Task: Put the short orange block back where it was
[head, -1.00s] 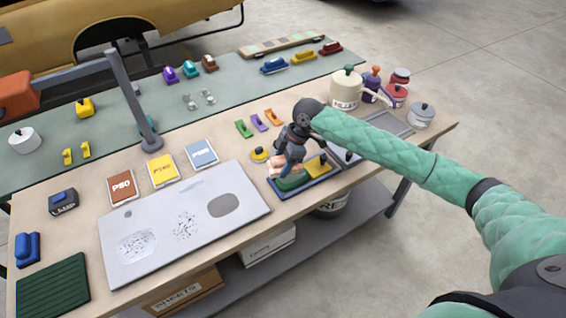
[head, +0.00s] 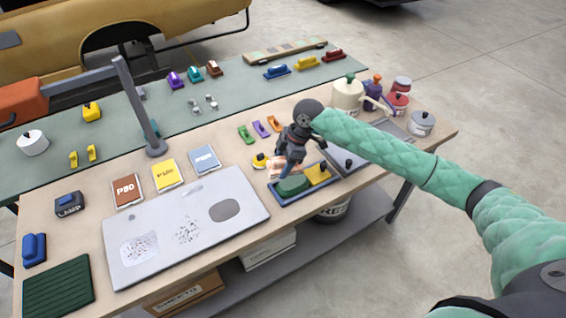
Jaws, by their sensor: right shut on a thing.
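My right gripper (head: 287,167) is over the left part of a shallow blue-rimmed tray (head: 292,200) near the table's front edge. It points down and is shut on a small peach-orange block (head: 275,169), which I take to be the short orange block. The fingers hide part of it, and I cannot tell whether it touches the tray. A green block (head: 293,185) and a yellow block (head: 318,174) lie in the tray. My left gripper is not in view.
A grey board (head: 190,232) lies left of the tray. A yellow round item (head: 260,161) and several coloured clips (head: 258,128) are behind the tray. A dark grey tray (head: 345,160) is at its right, with pots (head: 347,96) farther back. A grey post (head: 135,105) stands at left.

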